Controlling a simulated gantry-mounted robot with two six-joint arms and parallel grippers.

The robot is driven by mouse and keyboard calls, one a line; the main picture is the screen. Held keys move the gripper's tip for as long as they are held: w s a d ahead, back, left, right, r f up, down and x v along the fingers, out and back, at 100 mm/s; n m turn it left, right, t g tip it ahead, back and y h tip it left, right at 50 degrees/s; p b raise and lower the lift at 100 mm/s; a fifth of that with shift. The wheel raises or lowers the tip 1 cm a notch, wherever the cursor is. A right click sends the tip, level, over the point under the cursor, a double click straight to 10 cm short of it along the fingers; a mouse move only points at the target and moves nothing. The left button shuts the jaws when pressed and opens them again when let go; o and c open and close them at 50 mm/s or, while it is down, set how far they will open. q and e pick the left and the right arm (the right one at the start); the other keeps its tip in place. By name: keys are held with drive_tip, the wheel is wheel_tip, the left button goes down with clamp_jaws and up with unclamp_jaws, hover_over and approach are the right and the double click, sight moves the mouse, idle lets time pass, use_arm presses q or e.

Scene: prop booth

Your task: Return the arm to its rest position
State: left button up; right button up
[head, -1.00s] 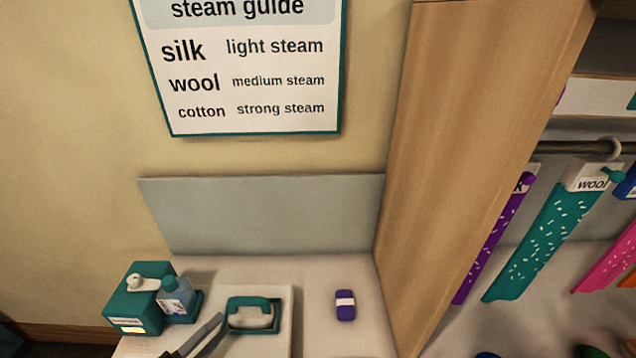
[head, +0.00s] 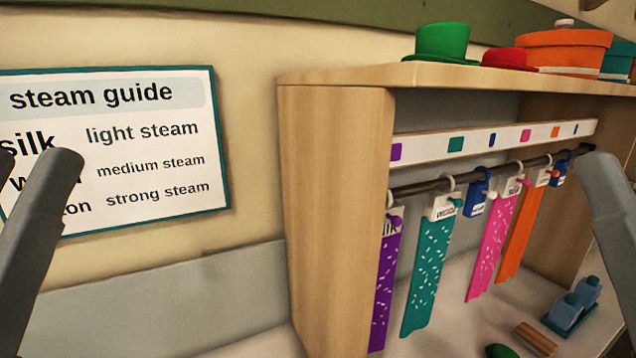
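In the head view my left gripper (head: 35,162) is raised at the left edge, in front of the steam guide poster. Two grey finger-like parts stand apart with the poster showing between them, and I see nothing held there. My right gripper (head: 605,195) is at the right edge, in front of the cabinet's right end. Only one grey finger-like part of it shows; the rest is cut off by the frame, so its opening is hidden.
A wooden cabinet (head: 335,200) holds a rail (head: 418,187) with hanging swatches, including teal (head: 428,275) and pink (head: 492,245). Hats, such as a green one (head: 446,42), stand on top. The steam guide (head: 150,160) hangs left.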

use_arm(q)
wheel_tip(320, 180, up, 36)
drive_tip(key=a+y+p, duration=0.1)
drive_tip(key=p, duration=3.5)
drive_tip(key=shift+r+y, duration=0.15)
drive_tip(key=shift+y, duration=0.25)
use_arm(e)
wheel_tip(320, 180, up, 36)
drive_tip(key=shift+r, duration=0.25)
use_arm(q)
drive_tip(key=shift+w, duration=0.1)
use_arm(e)
drive_tip(key=shift+f, duration=0.1)
